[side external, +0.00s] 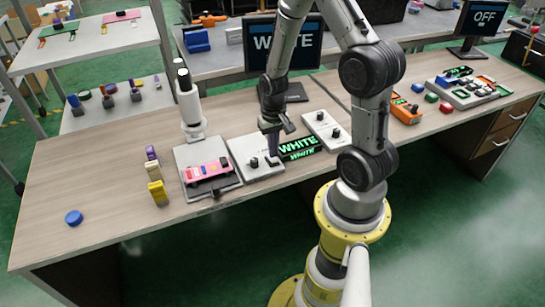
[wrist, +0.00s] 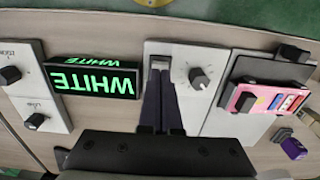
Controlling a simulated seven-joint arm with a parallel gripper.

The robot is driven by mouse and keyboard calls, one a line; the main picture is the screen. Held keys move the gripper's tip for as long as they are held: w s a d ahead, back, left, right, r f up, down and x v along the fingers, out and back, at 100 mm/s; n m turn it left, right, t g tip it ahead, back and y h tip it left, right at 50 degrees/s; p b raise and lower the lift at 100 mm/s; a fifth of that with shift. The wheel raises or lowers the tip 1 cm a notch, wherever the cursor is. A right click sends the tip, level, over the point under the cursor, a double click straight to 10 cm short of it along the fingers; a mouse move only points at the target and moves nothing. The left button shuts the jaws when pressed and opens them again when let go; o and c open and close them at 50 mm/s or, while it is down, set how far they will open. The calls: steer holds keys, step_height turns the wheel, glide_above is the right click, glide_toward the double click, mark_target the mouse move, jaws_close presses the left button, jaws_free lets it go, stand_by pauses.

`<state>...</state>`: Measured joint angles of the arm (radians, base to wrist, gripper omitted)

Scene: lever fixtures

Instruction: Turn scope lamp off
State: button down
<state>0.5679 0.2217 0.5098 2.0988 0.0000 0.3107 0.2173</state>
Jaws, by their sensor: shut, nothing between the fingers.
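The white scope (side external: 188,105) stands on a grey base at the left, with a pink board on its stage (side external: 208,172); the pink board (wrist: 270,100) also shows in the wrist view. Beside it is a pale control box (side external: 252,170) with a dark knob (wrist: 199,78) and a small light-coloured rocker or switch (wrist: 159,64). My gripper (side external: 273,157) is shut and empty, pointing down at this box. In the wrist view its fingertips (wrist: 161,74) are at the switch's edge; I cannot tell whether they touch. A lit green sign (side external: 298,146) reads WHITE.
A second pale box (side external: 327,131) with two knobs stands right of the sign. Monitors read WHITE (side external: 284,44) and OFF (side external: 486,17). The front left of the table is mostly clear.

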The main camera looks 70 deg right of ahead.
steer(key=shift+f, duration=0.7)
stand_by(0.3)
steer(key=shift+r, duration=3.55)
steer(key=w+a+r+n+t+h, duration=0.1)
steer(key=a+r+n+t, duration=0.1)
steer(key=a+r, duration=0.45)
steer(key=w+a+r+n+t, duration=0.2)
steer(key=a+r+n+t, duration=0.15)
steer(key=r, duration=0.65)
steer(key=s+a+r+n, duration=0.1)
steer(key=s+a+r, duration=0.1)
steer(key=s, duration=0.4)
steer(key=s+a+r+n+y, duration=0.1)
steer(key=s+a+r+n, duration=0.1)
steer(key=s+a, duration=0.2)
steer(key=shift+s, duration=1)
steer(key=shift+a+n, duration=0.1)
steer(key=shift+n, duration=0.15)
